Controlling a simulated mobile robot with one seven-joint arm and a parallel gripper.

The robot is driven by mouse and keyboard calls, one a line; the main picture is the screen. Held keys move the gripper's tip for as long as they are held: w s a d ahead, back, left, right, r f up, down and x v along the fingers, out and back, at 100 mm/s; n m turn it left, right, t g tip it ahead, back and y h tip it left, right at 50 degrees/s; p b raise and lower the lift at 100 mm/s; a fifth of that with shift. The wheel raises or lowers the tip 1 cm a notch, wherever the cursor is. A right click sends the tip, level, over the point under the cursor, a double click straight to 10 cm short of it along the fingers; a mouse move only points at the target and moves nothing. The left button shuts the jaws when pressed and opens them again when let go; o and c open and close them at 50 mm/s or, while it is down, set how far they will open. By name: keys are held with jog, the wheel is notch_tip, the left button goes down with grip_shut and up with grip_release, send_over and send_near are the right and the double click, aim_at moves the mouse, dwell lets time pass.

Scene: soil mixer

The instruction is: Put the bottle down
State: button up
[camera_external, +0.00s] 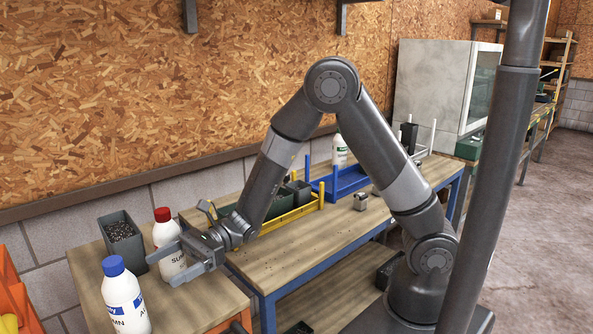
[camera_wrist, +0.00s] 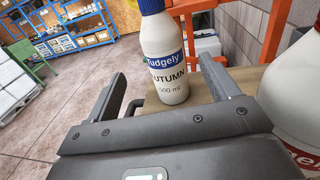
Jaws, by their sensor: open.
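A white bottle with a blue cap and blue label (camera_external: 124,302) stands upright on the near left end of the wooden table.
A grey bin of dark granules (camera_external: 121,242) stands behind the bottles. A yellow tray (camera_external: 290,217), a blue tray (camera_external: 350,183) and a green-labelled bottle (camera_external: 339,151) are farther along the bench. A small metal block (camera_external: 360,201) lies near its front edge.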

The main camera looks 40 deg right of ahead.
jog(key=s+d+r+n+g+h, duration=0.1)
jog(key=s+d+r+n+h, duration=0.2)
jog(key=d, duration=0.4)
jog(key=s+d+r+n+h, duration=0.1)
jog(key=d+r+n+h, duration=0.1)
jog(key=d+r+n, duration=0.4)
jog(key=s+d+r+n+t+h, duration=0.1)
jog(key=d+n+t+h, duration=0.1)
jog(key=d, duration=0.9)
jog(key=s+d+r+n+t+h, duration=0.1)
jog(key=s+d+n+t+h, duration=0.1)
jog(key=d+h, duration=0.4)
jog(key=s+d+r+n+t+h, duration=0.1)
jog(key=s+d+n+t+h, duration=0.1)
jog(key=d, duration=1.4)
jog(key=n+t+h, duration=0.1)
jog(key=t+h, duration=0.1)
jog(key=t, duration=0.1)
jog(key=shift+d+h, duration=0.35)
jog(key=shift+h, duration=0.05)
